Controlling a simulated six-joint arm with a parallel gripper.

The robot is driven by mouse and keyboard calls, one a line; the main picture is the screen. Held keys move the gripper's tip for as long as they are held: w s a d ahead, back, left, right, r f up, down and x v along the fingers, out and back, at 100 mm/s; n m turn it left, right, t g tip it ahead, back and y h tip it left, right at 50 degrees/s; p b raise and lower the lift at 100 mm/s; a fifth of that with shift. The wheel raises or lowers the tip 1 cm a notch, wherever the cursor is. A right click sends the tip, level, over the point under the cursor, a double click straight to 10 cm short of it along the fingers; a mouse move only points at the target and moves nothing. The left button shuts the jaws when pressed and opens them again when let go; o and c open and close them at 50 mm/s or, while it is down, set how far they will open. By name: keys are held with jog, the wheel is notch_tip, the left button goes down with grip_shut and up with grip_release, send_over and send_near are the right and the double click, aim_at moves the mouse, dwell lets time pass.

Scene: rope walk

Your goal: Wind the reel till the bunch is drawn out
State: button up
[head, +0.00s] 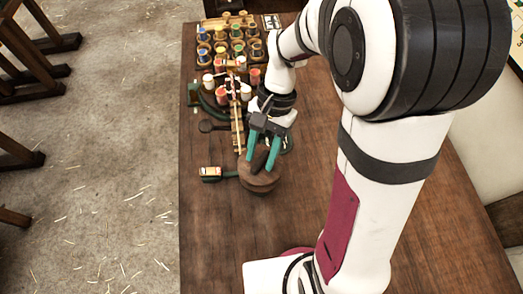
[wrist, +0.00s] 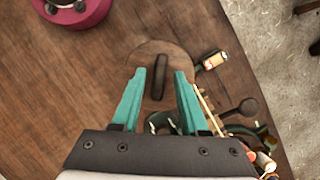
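The reel (head: 262,184) is a round wooden disc on the table with a dark bar-shaped handle across its top. In the wrist view the reel (wrist: 140,55) lies ahead of my gripper, and its dark handle (wrist: 158,72) shows between the fingers. My gripper (head: 260,164) has two teal fingers pointing down over the reel. In the wrist view my gripper (wrist: 160,82) is open, with a gap between each finger and the handle. A pale, thin strand or strip (wrist: 207,108) runs near the right finger. I cannot make out the bunch clearly.
A wooden rail (head: 237,128) runs back from near the reel. A small labelled block (head: 211,173) sits left of the reel. A dark round-ended lever (head: 207,126) and several coloured spools (head: 220,63) stand behind. The table (head: 215,240) is clear at the front.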

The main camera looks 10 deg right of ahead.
jog(key=v, duration=1.5)
jog(key=shift+r, duration=0.35)
jog(key=shift+w, duration=0.1)
jog(key=s+f+n+t, duration=0.1)
jog(key=s+f, duration=0.2)
jog(key=s, duration=0.6)
jog(key=s+a+f+t+h, duration=0.1)
jog(key=s+f, duration=0.3)
jog(key=s, duration=0.5)
jog(key=shift+a+f+n+t, duration=0.2)
jog(key=shift+n+t, duration=0.2)
jog(key=shift+t, duration=0.3)
